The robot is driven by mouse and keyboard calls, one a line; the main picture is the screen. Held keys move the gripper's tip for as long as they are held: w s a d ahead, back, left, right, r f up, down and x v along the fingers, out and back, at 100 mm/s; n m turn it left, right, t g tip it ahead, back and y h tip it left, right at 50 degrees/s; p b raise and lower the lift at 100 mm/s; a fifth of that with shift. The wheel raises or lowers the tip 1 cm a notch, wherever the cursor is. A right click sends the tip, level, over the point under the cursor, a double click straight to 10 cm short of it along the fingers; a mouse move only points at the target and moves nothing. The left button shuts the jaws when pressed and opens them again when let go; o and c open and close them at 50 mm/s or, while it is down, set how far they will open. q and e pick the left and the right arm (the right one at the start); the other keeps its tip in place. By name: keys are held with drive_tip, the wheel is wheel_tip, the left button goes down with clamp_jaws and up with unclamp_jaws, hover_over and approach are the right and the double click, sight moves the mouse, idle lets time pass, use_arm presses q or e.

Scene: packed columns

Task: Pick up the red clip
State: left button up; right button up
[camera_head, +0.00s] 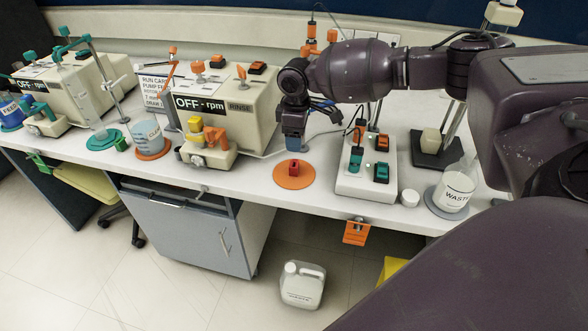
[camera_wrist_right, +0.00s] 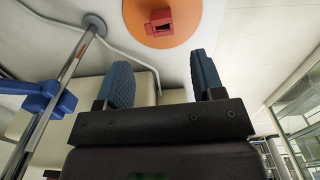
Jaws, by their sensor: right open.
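The red clip (camera_head: 293,169) stands on a round orange mat (camera_head: 280,181) on the white bench. It also shows in the right wrist view (camera_wrist_right: 160,23), on the orange disc beyond the fingertips, with a dark opening in it. My right gripper (camera_head: 292,145) is just above and behind the clip in the head view. In the right wrist view its two blue pads (camera_wrist_right: 160,75) are spread with nothing between them. My left gripper is not in view.
A beige pump (camera_head: 260,100) stands left of the mat. A white switch box (camera_head: 350,185) stands right of it, with a WASTE beaker (camera_head: 453,192) farther right. The bench's front edge is close below the mat. In the right wrist view a metal rod with a blue clamp (camera_wrist_right: 45,98) is at left.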

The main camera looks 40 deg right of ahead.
sight(297, 164)
wheel_tip(297, 164, down, 10)
drive_tip(key=shift+s+f+b, duration=0.15)
drive_tip(key=shift+f+b, duration=0.05)
drive_tip(key=shift+b, duration=0.65)
drive_tip(key=shift+c, duration=0.2)
drive_tip(key=c, duration=1)
